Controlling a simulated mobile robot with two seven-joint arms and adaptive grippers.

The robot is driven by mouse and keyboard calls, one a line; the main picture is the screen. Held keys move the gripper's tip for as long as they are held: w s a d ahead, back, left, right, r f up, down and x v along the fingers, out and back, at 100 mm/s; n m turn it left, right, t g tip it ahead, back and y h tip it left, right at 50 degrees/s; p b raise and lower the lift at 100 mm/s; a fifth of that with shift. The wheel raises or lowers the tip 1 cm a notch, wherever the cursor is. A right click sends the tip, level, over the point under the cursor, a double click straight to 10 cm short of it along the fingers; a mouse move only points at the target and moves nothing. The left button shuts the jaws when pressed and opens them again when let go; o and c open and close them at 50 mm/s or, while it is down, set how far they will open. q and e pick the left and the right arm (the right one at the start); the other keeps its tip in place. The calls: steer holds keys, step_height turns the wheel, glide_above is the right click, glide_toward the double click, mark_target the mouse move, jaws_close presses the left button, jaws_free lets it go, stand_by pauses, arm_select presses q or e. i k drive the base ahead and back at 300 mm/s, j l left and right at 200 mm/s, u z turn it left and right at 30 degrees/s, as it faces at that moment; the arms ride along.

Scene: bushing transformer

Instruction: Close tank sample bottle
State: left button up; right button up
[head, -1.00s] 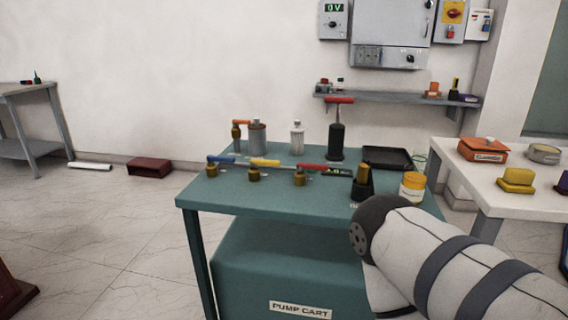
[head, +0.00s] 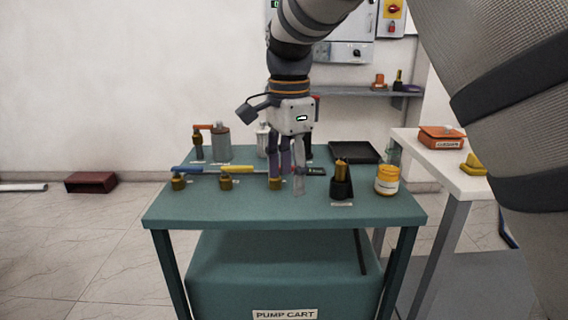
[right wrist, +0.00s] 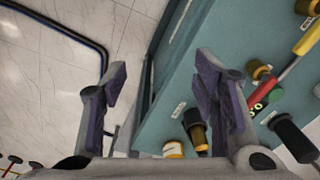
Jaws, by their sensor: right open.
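My right gripper (head: 287,185) is open and points down over the middle of the pump cart (head: 260,212), in front of the red-handled valve (head: 275,183). In the right wrist view the fingers (right wrist: 162,75) are spread with nothing between them. A silver bottle (head: 262,140) stands behind the gripper, partly hidden. A larger grey canister (head: 220,145) stands to its left. A yellow-and-white jar (head: 387,180) stands at the cart's right; it also shows in the right wrist view (right wrist: 172,148). I cannot tell which container is the tank sample bottle. My left gripper is not in view.
Valves with blue (head: 188,169) and yellow (head: 236,169) handles line the cart's left. A black holder with a yellow-brown top (head: 341,185) and a black tray (head: 355,152) are at the right. A white table (head: 440,175) adjoins. The cart's front strip is clear.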

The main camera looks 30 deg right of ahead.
mark_target(388, 176)
steer(key=i+l, duration=0.75)
